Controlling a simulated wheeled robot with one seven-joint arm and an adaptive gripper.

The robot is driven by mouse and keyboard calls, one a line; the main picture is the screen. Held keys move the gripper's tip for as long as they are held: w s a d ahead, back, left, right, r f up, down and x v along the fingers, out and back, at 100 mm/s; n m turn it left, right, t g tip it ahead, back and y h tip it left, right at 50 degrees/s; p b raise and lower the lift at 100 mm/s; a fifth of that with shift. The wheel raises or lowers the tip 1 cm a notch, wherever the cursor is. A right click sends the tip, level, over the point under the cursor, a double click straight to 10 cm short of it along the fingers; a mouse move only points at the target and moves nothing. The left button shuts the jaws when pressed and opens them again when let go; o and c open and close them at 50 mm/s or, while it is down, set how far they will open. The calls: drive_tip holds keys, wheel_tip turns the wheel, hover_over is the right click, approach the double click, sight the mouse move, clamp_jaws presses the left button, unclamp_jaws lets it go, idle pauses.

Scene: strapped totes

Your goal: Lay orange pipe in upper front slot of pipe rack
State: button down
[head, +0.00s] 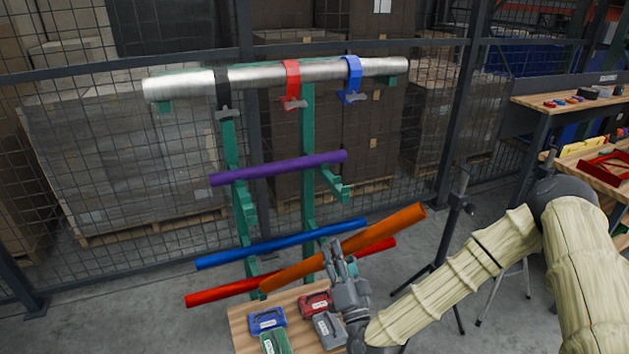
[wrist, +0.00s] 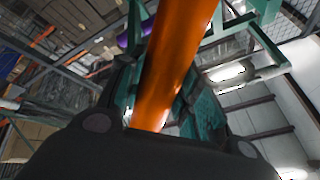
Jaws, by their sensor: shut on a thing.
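The orange pipe (head: 395,227) is held by my gripper (head: 340,262) and slants up to the right in the head view, in front of the rack's lower part. In the wrist view the orange pipe (wrist: 172,62) runs between the fingers (wrist: 160,105), which are shut on it. The green pipe rack (head: 308,190) stands behind, with arms on two uprights. A purple pipe (head: 280,167) lies across it at mid height. A blue pipe (head: 290,243) and a red pipe (head: 225,291) lie lower, partly crossed by the orange pipe.
A large silver pipe (head: 270,74) is strapped on top with black, red and blue clamps. A small wooden table (head: 240,318) holds several cases below my gripper. A black stand (head: 450,228) is at right. Mesh fencing (head: 110,150) closes off the back.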

drive_tip(key=w+a+r+m+y+p, duration=0.1)
drive_tip(key=a+r+m, duration=0.15)
drive_tip(key=r, duration=0.35)
drive_tip(key=w+a+r+m+t+y+p, duration=0.1)
drive_tip(key=r+m, duration=0.2)
drive_tip(key=r, duration=0.3)
drive_tip(key=w+a+r+m+y, duration=0.1)
drive_tip(key=w+a+r+m, duration=0.1)
drive_tip(key=r, duration=0.4)
drive_tip(key=shift+w+a+p, duration=0.95)
drive_tip(key=shift+w+a, duration=0.55)
drive_tip(key=shift+w, duration=3.05)
wheel_tip(320, 180, down, 7)
drive_tip(key=b, duration=0.6)
drive_tip(key=shift+f, duration=0.1)
drive_tip(key=c, duration=0.9)
unclamp_jaws()
drive_tip(key=shift+s+f, duration=0.1)
drive_tip(key=shift+s, duration=0.05)
